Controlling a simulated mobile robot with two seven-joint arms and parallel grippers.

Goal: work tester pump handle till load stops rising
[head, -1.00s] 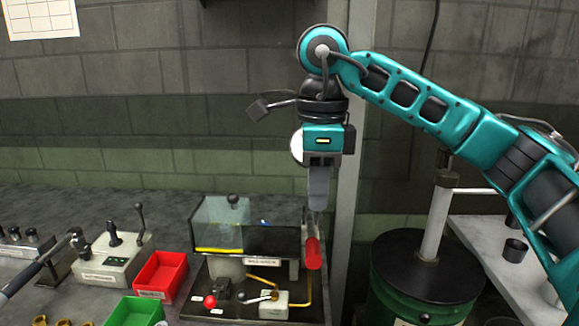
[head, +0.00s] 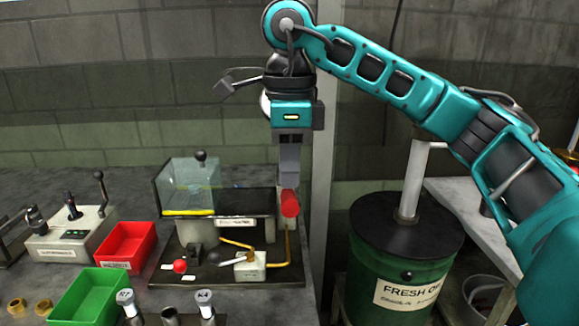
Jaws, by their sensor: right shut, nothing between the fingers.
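The tester (head: 215,222) stands on the bench with a clear guard box (head: 188,188) on top. Its pump handle shows as a red grip (head: 289,203) at the right end. My right gripper (head: 289,180) points straight down, shut and empty, with its fingertips right at the top of the red grip in the picture. I cannot tell whether they touch it. A pale round disc (head: 265,103), perhaps a dial, is mostly hidden behind my right wrist; no reading shows. My left gripper is out of view.
A red bin (head: 127,246), a green bin (head: 85,295) and a lever control box (head: 72,232) stand left of the tester. A red-knobbed lever (head: 180,267) sits at its front. A green drum (head: 400,275) stands right, near a pale table (head: 470,195).

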